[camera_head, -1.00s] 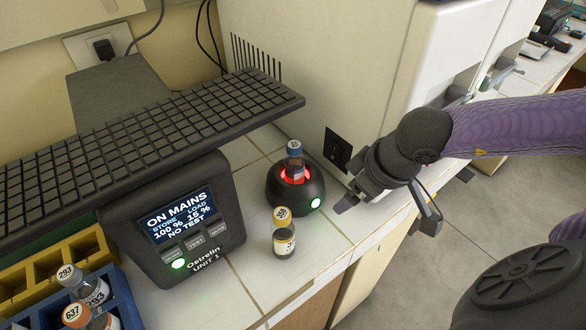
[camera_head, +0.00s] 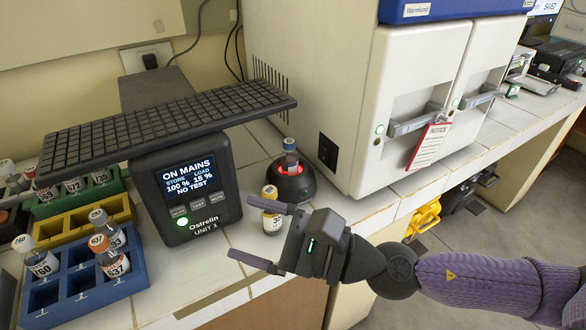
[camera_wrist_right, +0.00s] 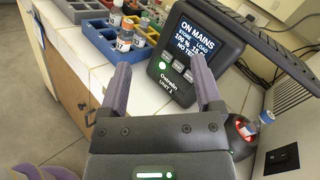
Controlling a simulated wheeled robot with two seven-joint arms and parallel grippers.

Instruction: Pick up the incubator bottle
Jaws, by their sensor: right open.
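A small bottle with a blue cap (camera_head: 289,155) stands upright in a round black holder (camera_head: 293,187) with a red glow inside. The holder also shows at the right of the right wrist view (camera_wrist_right: 239,148). A yellow-capped bottle (camera_head: 271,217) stands upright on the tiled bench in front of the holder, its lower right close to a finger in the picture. I cannot tell which bottle is the incubator bottle. My right gripper (camera_head: 256,231) is open and empty at the bench's front edge, fingers pointing left. My left gripper is not in view.
A blue rack (camera_head: 73,284) and a yellow rack (camera_head: 74,228) hold or adjoin several bottles at left. A white cabinet (camera_head: 350,85) with a red notice tag (camera_head: 428,147) stands behind right.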

